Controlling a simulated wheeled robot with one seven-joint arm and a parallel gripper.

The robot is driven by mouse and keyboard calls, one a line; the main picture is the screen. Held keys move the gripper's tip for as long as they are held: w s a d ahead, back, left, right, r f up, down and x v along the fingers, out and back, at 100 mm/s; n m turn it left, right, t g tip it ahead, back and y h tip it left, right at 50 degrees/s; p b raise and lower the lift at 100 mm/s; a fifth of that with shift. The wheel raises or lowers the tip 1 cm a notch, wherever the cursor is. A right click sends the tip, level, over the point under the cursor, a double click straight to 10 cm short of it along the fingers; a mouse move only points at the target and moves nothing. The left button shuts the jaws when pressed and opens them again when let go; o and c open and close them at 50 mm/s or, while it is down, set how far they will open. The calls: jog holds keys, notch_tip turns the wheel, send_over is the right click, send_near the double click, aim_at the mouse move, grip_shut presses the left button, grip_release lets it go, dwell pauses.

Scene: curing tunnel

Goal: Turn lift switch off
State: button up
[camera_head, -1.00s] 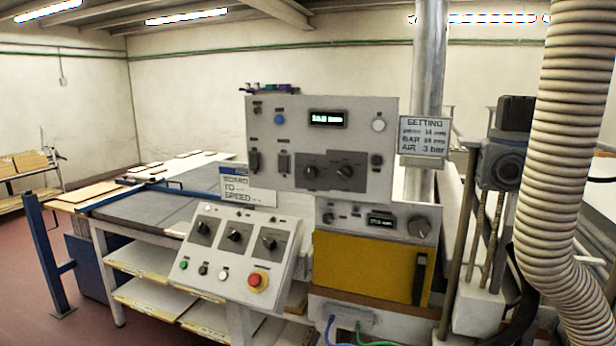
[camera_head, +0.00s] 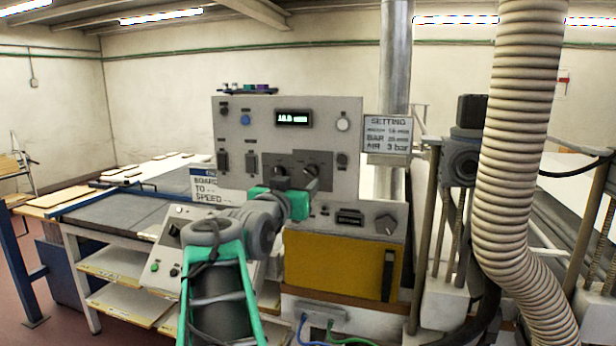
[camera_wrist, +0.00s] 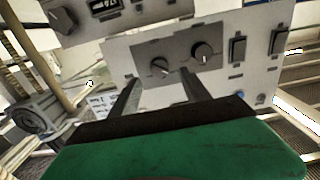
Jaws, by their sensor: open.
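The upright grey control panel (camera_head: 350,110) carries a display, buttons, rocker switches and a dark plate with two rotary knobs. In the wrist view the picture is turned over; the dark plate shows a left knob (camera_wrist: 160,67) and a right knob (camera_wrist: 202,53). Two rocker switches (camera_wrist: 238,48) sit right of the plate there. The labels are too small to read, so I cannot tell which control is the lift switch. My gripper (camera_wrist: 161,78) is open and empty, its fingers pointing at the dark plate. In the head view my gripper (camera_head: 295,182) partly covers that plate.
A sloped control box (camera_head: 160,255) is partly hidden behind my arm. Below the panel are a smaller unit with a knob (camera_head: 386,224) and a yellow door (camera_head: 330,268). A ribbed hose (camera_head: 525,150) and a metal pipe (camera_head: 394,60) stand to the right.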

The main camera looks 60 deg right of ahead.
aim_at(308, 175)
jog(key=d, duration=0.2)
jog(key=d+p, duration=0.1)
jog(key=d, duration=0.2)
jog(key=w+d+p, duration=0.1)
jog(key=d, duration=0.1)
jog(key=shift+d+r, duration=0.15)
jog(key=shift+d, duration=0.2)
grip_shut()
